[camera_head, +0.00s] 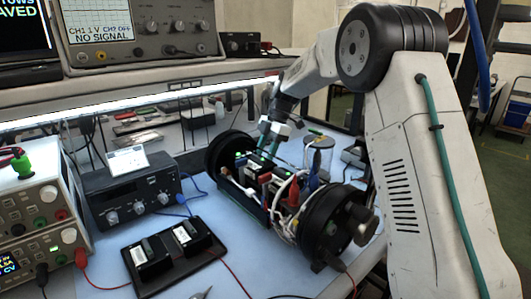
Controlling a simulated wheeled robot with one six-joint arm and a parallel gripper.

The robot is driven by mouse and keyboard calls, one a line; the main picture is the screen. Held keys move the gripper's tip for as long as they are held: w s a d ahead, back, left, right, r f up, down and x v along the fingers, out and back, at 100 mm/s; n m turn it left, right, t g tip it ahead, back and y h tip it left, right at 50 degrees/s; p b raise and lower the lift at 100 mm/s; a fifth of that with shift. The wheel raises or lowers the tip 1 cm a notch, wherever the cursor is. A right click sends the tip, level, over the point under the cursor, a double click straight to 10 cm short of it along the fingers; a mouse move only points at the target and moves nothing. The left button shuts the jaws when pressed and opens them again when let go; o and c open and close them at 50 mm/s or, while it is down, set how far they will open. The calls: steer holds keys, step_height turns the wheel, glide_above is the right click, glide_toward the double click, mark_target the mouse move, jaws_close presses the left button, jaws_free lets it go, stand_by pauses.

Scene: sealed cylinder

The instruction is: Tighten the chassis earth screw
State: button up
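The opened cylinder chassis (263,215) lies on the blue bench mat, with a black round end cap (326,225) at the near right and another (229,150) at the far left. Boards, wires and coloured parts fill the space between the caps. My gripper (262,150) is at the far side of the chassis, pointing down over its left half. The fingers are small and partly lost against the parts behind, so I cannot tell if they hold anything. I cannot make out the chassis earth screw; a screwdriver is not clearly recognisable.
A black tray (205,262) with two black modules stands at front left. A black instrument with knobs (133,190) and power supplies (38,200) stand at left. A shelf with an oscilloscope (140,32) overhangs the back. Red and blue leads cross the mat.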

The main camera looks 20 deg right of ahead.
steer(key=c, duration=1)
steer(key=shift+m+t, duration=0.3)
steer(key=shift+m, duration=0.5)
steer(key=o, duration=1)
steer(key=v, duration=0.7)
steer(key=shift+d+r, duration=0.2)
steer(key=shift+r, duration=0.15)
